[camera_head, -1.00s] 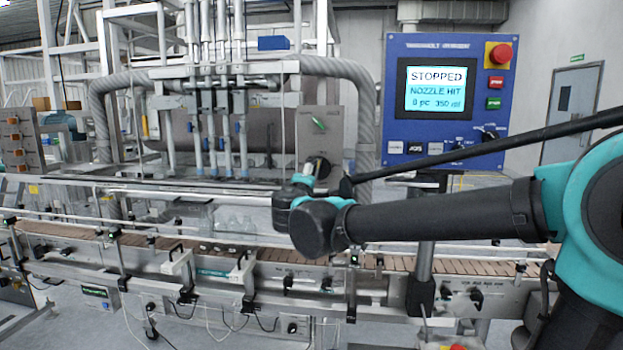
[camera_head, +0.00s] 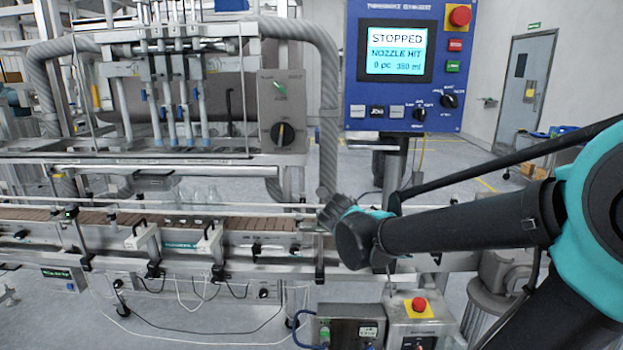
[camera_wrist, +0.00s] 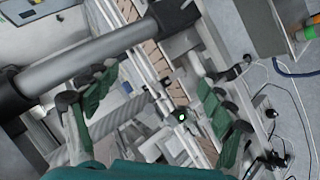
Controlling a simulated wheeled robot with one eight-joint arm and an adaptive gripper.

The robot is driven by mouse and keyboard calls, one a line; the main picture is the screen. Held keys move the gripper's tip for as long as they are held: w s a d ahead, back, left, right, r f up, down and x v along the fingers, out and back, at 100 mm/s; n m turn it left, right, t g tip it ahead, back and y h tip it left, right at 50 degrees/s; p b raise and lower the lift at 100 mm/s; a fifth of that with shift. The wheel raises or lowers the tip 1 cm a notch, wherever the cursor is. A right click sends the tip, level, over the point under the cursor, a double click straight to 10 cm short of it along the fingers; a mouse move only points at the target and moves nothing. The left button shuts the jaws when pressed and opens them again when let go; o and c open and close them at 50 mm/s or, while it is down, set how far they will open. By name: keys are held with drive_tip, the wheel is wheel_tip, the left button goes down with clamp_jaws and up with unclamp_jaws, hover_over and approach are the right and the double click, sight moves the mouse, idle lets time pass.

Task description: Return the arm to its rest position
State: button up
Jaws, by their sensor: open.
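My arm (camera_head: 460,222) reaches in from the right edge of the head view, its far end in front of the conveyor. The fingers cannot be made out clearly there. In the wrist view, my gripper (camera_wrist: 155,88) shows two green fingers spread wide apart, with nothing between them. The conveyor belt and its rails lie beyond the fingers.
A blue control panel (camera_head: 402,62) reads STOPPED, NOZZLE HIT. A red button box (camera_head: 418,318) stands low in front.

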drive_tip(key=s+d+f+m+g+y, duration=0.2)
drive_tip(key=s+f+m, duration=0.1)
drive_tip(key=s+f, duration=0.6)
drive_tip(key=s+d+f+m+g+y, duration=0.2)
drive_tip(key=s+f+m+g, duration=0.1)
drive_tip(key=s+f, duration=0.6)
drive_tip(key=shift+s+d+f+m+g+y, duration=0.15)
drive_tip(key=shift+s+d+m+g+y, duration=0.2)
drive_tip(key=shift+s, duration=0.2)
